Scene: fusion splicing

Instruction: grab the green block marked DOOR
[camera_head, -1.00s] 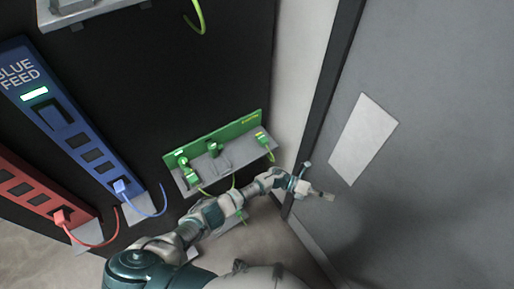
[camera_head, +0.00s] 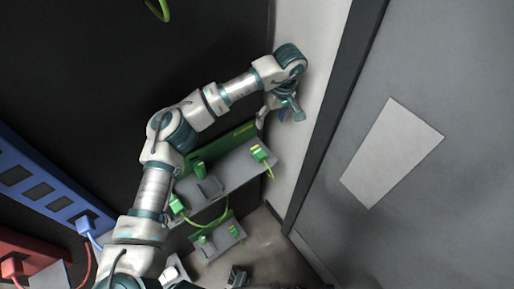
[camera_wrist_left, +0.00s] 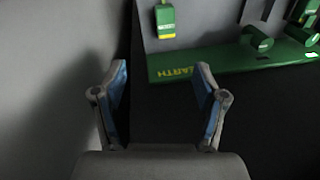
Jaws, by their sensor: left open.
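A green block (camera_head: 258,153) with a yellow-green end and a cable sits at the right end of a grey shelf on a green panel (camera_head: 236,137). What appears to be the same block (camera_wrist_left: 165,18) is at the top of the left wrist view; its small white label is too blurred to read. Other green blocks are at the shelf's middle (camera_head: 197,169) and left end (camera_head: 177,203). My left gripper (camera_head: 283,108) is open and empty, apart from the block, near the panel's right end. In the left wrist view the spread fingers (camera_wrist_left: 160,98) frame dark wall below the panel's EARTH lettering.
A pale wall strip (camera_head: 303,70) and a grey door (camera_head: 440,80) with a blank plate (camera_head: 392,152) stand to the right, close to my left gripper. A lower green unit (camera_head: 215,238) is below the shelf. Blue (camera_head: 45,183) and red (camera_head: 25,246) panels stand at left.

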